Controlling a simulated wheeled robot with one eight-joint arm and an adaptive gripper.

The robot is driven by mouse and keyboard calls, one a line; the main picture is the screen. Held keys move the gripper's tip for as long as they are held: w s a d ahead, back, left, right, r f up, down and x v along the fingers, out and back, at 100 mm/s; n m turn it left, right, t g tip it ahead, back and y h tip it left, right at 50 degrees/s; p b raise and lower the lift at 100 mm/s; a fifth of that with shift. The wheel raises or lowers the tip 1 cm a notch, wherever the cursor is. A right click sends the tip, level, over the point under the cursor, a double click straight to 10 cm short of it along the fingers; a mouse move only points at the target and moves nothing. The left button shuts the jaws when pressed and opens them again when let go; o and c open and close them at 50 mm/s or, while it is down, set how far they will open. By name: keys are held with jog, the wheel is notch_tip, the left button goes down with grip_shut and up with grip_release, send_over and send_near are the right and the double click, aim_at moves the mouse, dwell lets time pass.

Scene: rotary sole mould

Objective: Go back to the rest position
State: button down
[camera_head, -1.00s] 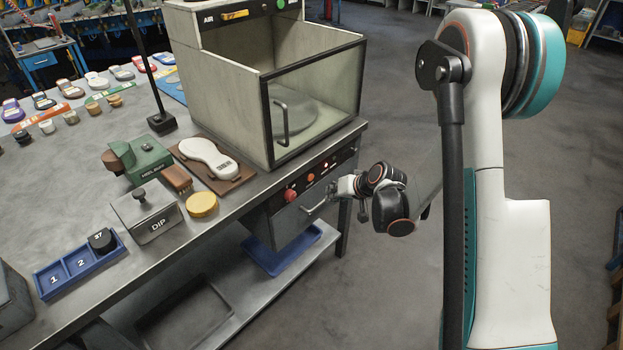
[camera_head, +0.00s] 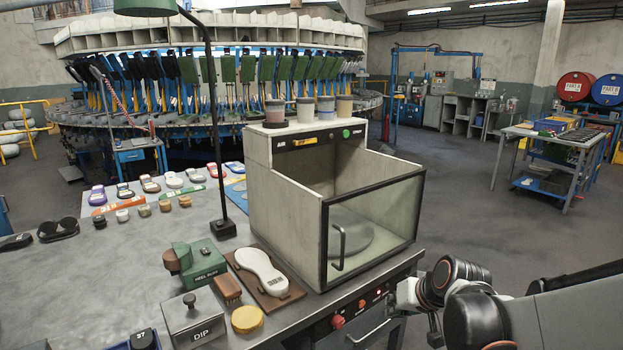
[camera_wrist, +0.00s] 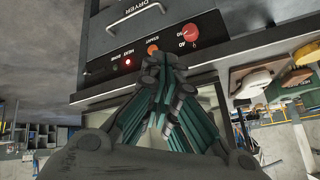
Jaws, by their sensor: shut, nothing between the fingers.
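My gripper shows in the wrist view (camera_wrist: 160,105), its grey and teal fingers shut together with nothing held. It is in front of the dryer's control panel (camera_wrist: 145,50), which has an orange start button, a lit red lamp and a red knob. I cannot tell whether the fingertips touch the panel. In the head view my arm comes in from the lower right, with its end near the right end of the panel. The dryer box (camera_head: 285,205) stands above with its clear front door shut.
The workbench (camera_head: 120,260) holds a white sole on a brown board (camera_head: 262,273), a green heel unit (camera_head: 195,264), a DIP box (camera_head: 193,318) and a yellow disc (camera_head: 247,319). Open floor (camera_head: 455,215) lies to the right. A rotary machine (camera_head: 210,70) and a cart (camera_head: 560,150) stand behind.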

jog(key=s+r+h, duration=0.1)
jog(key=s+r, duration=0.3)
jog(key=s, duration=0.7)
jog(key=s+r+h, duration=0.1)
jog(key=s+r, duration=0.3)
jog(key=s, duration=0.7)
jog(key=shift+s+d+n+h, duration=0.2)
jog(key=shift+d+n+h, duration=0.2)
dwell(4.1)
